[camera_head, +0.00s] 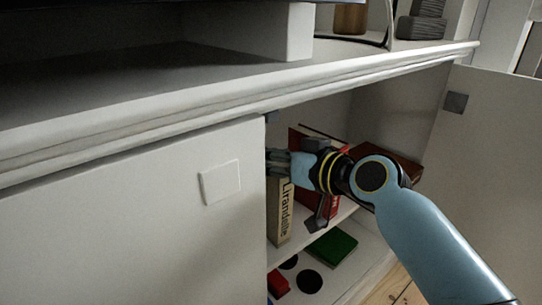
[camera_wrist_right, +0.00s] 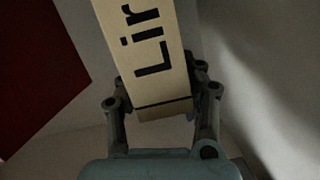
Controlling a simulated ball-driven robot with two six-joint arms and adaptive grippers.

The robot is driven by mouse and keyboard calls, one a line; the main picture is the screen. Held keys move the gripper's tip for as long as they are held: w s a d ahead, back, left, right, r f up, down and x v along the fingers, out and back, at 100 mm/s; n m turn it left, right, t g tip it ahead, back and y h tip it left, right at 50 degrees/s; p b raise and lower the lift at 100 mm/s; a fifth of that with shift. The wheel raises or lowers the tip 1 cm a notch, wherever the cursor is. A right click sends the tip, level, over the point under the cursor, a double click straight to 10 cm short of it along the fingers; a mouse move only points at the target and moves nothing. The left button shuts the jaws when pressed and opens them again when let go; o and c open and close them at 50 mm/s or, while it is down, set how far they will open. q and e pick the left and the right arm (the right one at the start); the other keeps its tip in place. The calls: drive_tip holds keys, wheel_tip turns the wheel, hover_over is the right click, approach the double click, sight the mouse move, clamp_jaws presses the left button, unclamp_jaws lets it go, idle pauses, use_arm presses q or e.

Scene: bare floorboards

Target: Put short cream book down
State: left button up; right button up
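The short cream book (camera_head: 283,212), with dark lettering on its spine, is upright inside the open cabinet, its lower end at the middle shelf. I cannot tell whether it rests on the shelf. My right gripper (camera_head: 279,163) is at the book's upper end. In the right wrist view, the cream book (camera_wrist_right: 155,50) lies between the two fingers of the right gripper (camera_wrist_right: 160,92), which appear closed against its sides. The cabinet door hides part of the book's left side. My left gripper is not in view.
Red books (camera_head: 300,137) stand behind my right gripper, and a brown-red book (camera_head: 402,165) is at the right. A green book (camera_head: 333,246) and a red item (camera_head: 278,283) lie on the lower shelf (camera_head: 345,272). The closed left door (camera_head: 130,220) and open right door (camera_head: 490,150) flank the opening.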

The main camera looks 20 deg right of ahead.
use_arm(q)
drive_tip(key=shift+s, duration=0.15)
use_arm(e)
drive_tip(key=o, duration=0.4)
drive_tip(key=shift+c, duration=0.2)
